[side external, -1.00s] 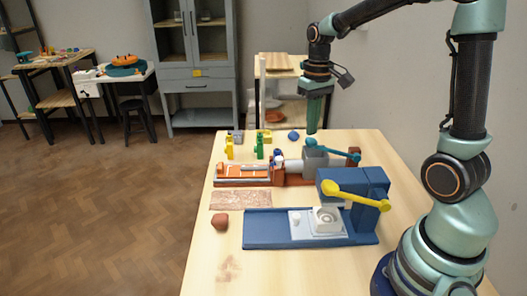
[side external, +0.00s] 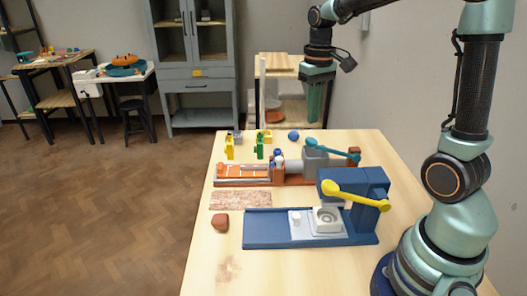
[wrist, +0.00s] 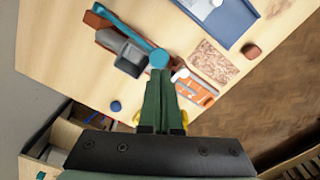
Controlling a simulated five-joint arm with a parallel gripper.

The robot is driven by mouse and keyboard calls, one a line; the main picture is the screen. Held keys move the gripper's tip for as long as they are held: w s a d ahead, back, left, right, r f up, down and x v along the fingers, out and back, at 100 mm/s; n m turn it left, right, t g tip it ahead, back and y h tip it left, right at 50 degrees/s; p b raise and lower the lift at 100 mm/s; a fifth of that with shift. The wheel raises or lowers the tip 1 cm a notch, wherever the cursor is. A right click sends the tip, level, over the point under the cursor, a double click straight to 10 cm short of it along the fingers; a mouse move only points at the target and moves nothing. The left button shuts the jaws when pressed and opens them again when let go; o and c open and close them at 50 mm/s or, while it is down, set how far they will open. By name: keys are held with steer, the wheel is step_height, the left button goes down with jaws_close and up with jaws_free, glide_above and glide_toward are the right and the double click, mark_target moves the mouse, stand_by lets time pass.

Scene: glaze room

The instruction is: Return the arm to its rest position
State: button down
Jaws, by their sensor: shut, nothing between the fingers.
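My gripper (side external: 315,104) has green fingers and hangs in the air above the back edge of the table (side external: 215,268). Its fingers are shut with nothing between them. In the wrist view my gripper (wrist: 163,75) points at the table, with its fingers together. My arm reaches over from the right side. The gripper touches nothing that I can see.
A blue press (side external: 270,229) with a yellow lever stands on the table. Behind it is an orange-brown device (side external: 233,182) with a teal lever (side external: 330,151). A brown lump (side external: 220,221), a speckled mat (side external: 240,200), a blue ball (side external: 293,135) and small yellow and green pieces lie nearby.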

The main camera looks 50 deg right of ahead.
steer(key=shift+r, duration=0.9)
steer(key=shift+a, duration=0.1)
steer(key=shift+s+a+r, duration=0.15)
steer(key=shift+a+r, duration=0.05)
steer(key=shift+a, duration=0.1)
steer(key=s+a+n+t, duration=0.3)
steer(key=s+a+t, duration=0.2)
steer(key=a, duration=0.6)
steer(key=shift+s+r+t, duration=0.3)
steer(key=shift+s+r, duration=0.1)
steer(key=shift+s, duration=0.75)
